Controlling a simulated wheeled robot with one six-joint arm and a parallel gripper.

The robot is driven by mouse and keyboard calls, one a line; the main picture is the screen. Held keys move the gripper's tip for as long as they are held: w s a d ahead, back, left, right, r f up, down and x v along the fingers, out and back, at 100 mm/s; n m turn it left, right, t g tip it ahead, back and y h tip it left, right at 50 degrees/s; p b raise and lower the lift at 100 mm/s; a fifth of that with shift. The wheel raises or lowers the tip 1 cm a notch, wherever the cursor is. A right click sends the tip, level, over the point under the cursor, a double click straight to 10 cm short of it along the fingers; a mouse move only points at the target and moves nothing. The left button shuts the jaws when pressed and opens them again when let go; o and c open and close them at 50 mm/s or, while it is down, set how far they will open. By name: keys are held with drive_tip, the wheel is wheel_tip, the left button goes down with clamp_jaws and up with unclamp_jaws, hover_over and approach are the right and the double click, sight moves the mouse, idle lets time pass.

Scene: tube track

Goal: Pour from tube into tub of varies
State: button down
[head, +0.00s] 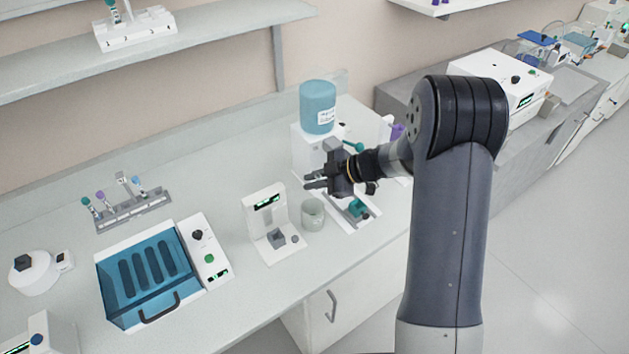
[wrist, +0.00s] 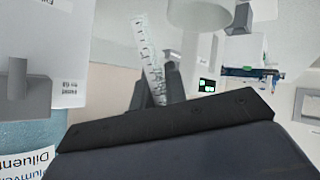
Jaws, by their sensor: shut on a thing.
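My gripper (head: 315,181) is over the bench, left of my arm's elbow, with its fingers pointing left. In the wrist view its dark fingers (wrist: 172,82) are shut on a clear graduated tube (wrist: 149,55), which stands out at a slight tilt. The tube is hard to make out in the head view. A pale grey-green round tub (head: 312,215) stands on the bench, just below the gripper in the picture. Its contents cannot be made out.
A white device with a small display (head: 268,225) stands left of the tub. A blue labelled bottle (head: 318,107) sits behind the gripper. A tube rack (head: 133,210) and a blue-lidded box (head: 150,275) are farther left. The bench between rack and bottle is clear.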

drive_tip(key=shift+w+d+f+m+g+y, duration=0.1)
drive_tip(key=shift+w+d+m+g+y, duration=0.55)
drive_tip(key=shift+w+m+y, duration=0.2)
drive_tip(key=shift+w+d+m+g+y, duration=0.1)
drive_tip(key=shift+w+m+g+y, duration=0.25)
drive_tip(key=shift+m+g, duration=0.15)
